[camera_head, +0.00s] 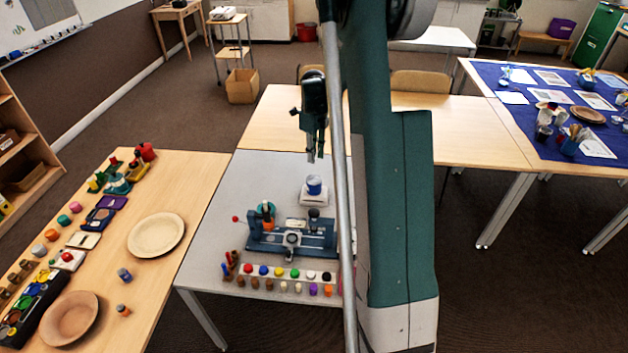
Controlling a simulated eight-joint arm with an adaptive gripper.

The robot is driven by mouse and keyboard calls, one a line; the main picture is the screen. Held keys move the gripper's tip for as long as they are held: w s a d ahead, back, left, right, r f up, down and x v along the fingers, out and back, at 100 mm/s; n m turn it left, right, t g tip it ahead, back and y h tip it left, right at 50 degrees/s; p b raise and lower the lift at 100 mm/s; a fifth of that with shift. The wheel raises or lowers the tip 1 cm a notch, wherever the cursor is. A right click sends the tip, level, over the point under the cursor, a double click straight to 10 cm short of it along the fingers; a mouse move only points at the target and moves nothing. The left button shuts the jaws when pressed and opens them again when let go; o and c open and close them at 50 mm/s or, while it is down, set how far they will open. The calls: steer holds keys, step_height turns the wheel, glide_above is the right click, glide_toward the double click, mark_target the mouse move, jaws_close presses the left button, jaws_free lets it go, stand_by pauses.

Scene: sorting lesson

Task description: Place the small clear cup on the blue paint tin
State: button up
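The blue paint tin (314,186) appears to be the small blue cylinder with a pale top, upright on a white square base on the grey table. I cannot make out the small clear cup with certainty at this size. My gripper (315,157) hangs above and behind the blue tin, pointing down, apart from it.
A dark blue apparatus (290,238) stands in front of the tin, with rows of coloured pegs (284,277) before it. The left table holds wooden plates (157,235), small jars (124,274) and coloured items. My arm hides the grey table's right side.

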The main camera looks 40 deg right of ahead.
steer(key=shift+f, duration=0.1)
glide_above(314, 179)
steer(key=shift+f, duration=3.05)
steer(key=shift+f, duration=1.85)
steer(key=shift+f+b, duration=0.2)
steer(key=shift+b, duration=0.2)
steer(key=o, duration=0.6)
steer(key=shift+r, duration=0.2)
step_height(314, 179, up, 12)
steer(key=shift+a+p, duration=0.1)
steer(key=shift+p, duration=0.35)
